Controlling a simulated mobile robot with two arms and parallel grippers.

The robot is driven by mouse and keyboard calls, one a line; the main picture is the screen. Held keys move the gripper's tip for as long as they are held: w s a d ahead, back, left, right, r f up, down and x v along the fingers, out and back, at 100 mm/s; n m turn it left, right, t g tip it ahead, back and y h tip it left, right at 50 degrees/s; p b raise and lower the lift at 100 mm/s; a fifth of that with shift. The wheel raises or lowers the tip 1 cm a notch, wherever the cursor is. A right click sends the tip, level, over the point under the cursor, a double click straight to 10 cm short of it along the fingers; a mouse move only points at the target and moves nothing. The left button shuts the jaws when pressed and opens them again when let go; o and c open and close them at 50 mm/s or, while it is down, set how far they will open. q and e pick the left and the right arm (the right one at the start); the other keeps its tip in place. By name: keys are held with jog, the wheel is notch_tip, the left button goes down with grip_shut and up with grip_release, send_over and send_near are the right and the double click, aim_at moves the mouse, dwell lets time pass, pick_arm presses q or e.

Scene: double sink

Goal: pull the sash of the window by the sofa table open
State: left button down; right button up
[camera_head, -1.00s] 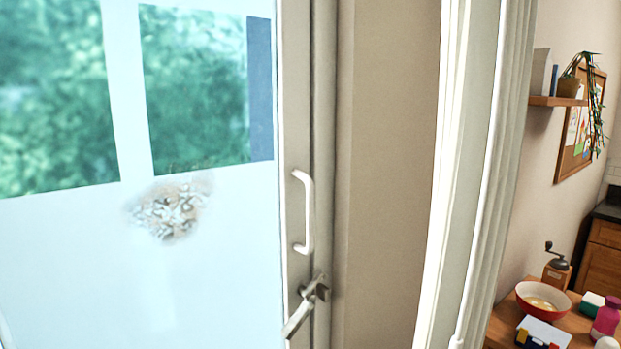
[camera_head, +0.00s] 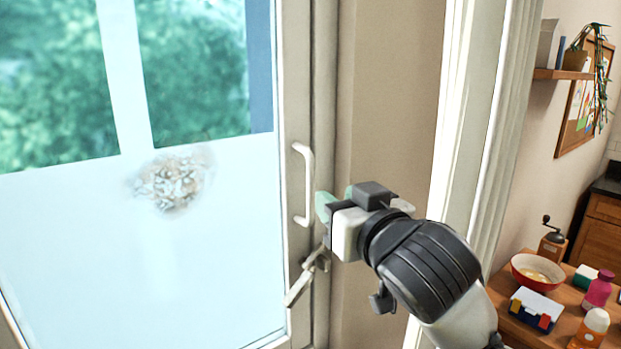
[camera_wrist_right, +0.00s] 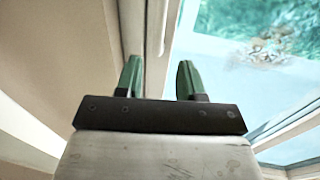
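The window sash (camera_head: 297,90) fills the left of the head view, with frosted lower glass and greenery behind the upper panes. A pale upright pull handle (camera_head: 308,185) is fixed on its right stile, and a lever handle (camera_head: 303,278) sits below it. My right gripper (camera_head: 336,199) has green fingertips and is just right of the pull handle's lower part. In the right wrist view the gripper (camera_wrist_right: 158,78) is open and empty. The pull handle (camera_wrist_right: 157,30) shows beyond the fingertips, roughly in line with the gap between them. My left gripper is out of view.
A beige window reveal (camera_head: 390,120) and pale trim (camera_head: 478,130) stand right of the sash. At the lower right, a wooden table (camera_head: 512,322) holds a red bowl (camera_head: 537,271), a grinder and bottles. A shelf (camera_head: 563,74) is above.

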aim_at(312, 181)
jog(key=p+x, duration=0.4)
jog(key=x, duration=0.4)
jog(key=shift+w+a, duration=0.1)
jog(key=shift+w, duration=0.25)
jog(key=shift+x, duration=0.85)
jog(key=shift+f, duration=0.1)
grip_shut()
